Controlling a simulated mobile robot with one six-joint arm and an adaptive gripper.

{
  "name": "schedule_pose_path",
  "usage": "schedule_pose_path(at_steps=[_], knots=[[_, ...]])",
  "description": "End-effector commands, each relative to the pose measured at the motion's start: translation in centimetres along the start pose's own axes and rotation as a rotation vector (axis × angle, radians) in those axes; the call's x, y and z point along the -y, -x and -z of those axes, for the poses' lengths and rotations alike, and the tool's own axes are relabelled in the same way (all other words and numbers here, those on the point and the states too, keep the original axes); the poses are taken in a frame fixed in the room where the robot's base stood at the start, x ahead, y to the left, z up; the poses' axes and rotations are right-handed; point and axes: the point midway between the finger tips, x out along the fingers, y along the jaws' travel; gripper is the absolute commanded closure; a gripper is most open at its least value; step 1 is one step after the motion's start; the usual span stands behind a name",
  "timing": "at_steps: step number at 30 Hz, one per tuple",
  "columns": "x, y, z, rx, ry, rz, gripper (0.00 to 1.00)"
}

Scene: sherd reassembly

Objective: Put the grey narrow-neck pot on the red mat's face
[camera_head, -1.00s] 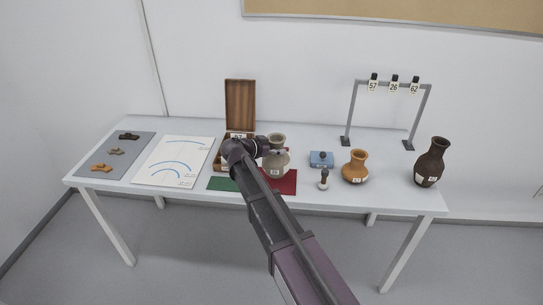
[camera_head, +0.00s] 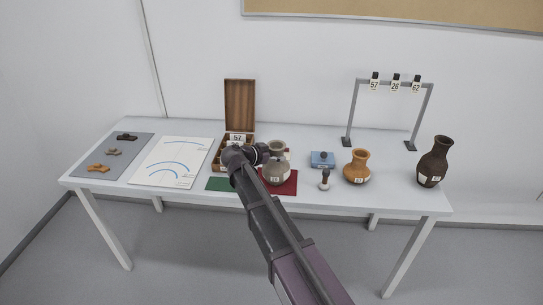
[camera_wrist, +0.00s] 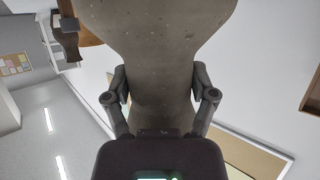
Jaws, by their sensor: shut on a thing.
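The grey narrow-neck pot (camera_head: 277,170) is upright in the head view, over or on the red mat (camera_head: 287,188); I cannot tell whether its base touches the mat. My gripper (camera_head: 262,153) is at the pot's neck, reaching from the left. In the wrist view the pot (camera_wrist: 158,40) fills the upper middle, and my gripper (camera_wrist: 160,90) is shut on its neck, one finger on each side. The pot hides part of the mat, and my arm covers the mat's left side.
A green mat (camera_head: 220,184) lies left of the red one. An open wooden box (camera_head: 240,105) stands behind. To the right are a blue block (camera_head: 322,158), a small brush-like tool (camera_head: 325,180), an orange pot (camera_head: 357,168) and a dark pot (camera_head: 434,162). A rack (camera_head: 395,85) holds tags.

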Motion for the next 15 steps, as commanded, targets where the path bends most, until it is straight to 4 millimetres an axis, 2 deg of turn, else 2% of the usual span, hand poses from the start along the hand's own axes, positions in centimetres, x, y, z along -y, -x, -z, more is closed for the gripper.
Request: schedule_pose_path(at_steps=[5,6,8,15], knots=[[0.01,-0.11,-0.26,-0.002,0.001,0.0,0.88],[0.01,-0.08,-0.23,0.0,0.0,0.0,0.18],[0.01,-0.06,-0.21,0.0,0.0,0.0,0.0],[0.01,-0.05,-0.21,0.0,0.0,0.0,0.0]])
